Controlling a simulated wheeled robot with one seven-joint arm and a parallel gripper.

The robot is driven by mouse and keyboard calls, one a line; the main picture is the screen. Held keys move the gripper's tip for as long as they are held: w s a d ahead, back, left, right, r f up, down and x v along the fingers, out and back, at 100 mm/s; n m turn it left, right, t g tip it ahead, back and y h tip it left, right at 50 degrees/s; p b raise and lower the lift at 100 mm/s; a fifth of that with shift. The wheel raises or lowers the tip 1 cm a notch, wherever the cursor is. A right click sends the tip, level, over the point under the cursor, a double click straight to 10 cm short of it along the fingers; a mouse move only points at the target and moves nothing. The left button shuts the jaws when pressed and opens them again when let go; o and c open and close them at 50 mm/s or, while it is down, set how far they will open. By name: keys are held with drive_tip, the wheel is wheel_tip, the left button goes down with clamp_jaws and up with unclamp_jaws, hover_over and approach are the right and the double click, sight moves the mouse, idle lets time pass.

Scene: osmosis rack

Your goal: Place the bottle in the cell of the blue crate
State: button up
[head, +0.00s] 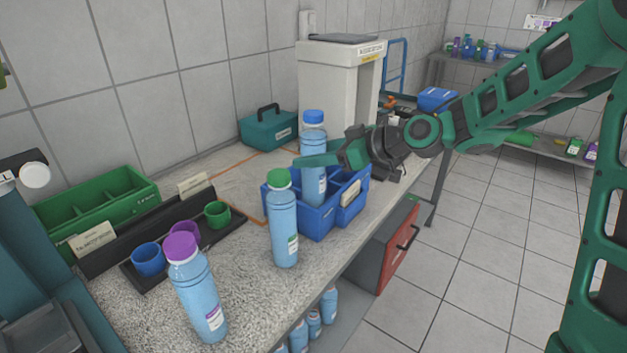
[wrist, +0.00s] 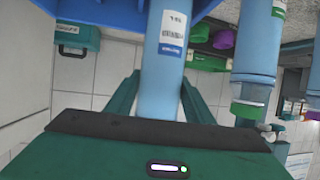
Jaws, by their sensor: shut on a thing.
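The bottle (head: 314,187) is light blue with a blue cap and stands upright at the blue crate (head: 318,223). Its lower end appears to be inside the crate; I cannot tell whether it touches the crate floor. My gripper (head: 318,160) is shut on this bottle below its cap, reaching in from the right. In the wrist view the bottle (wrist: 165,70) runs between the two fingers of my gripper (wrist: 160,85), its white label facing the camera. The crate's blue wall (wrist: 100,12) shows at the top.
A green-capped bottle (head: 284,225) stands close in front of the crate, and a purple-capped bottle (head: 200,300) stands nearer. Colored cups (head: 148,260) sit in a black holder beside a green bin (head: 110,205). A teal box (head: 268,128) and white machine (head: 340,90) stand behind.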

sight(313, 178)
drive_tip(key=shift+f, duration=3.2)
drive_tip(key=shift+s, duration=0.1)
drive_tip(key=o, duration=1.5)
drive_tip(key=shift+f, duration=0.1)
drive_tip(key=v, duration=1.2)
drive_tip(key=shift+s, duration=0.1)
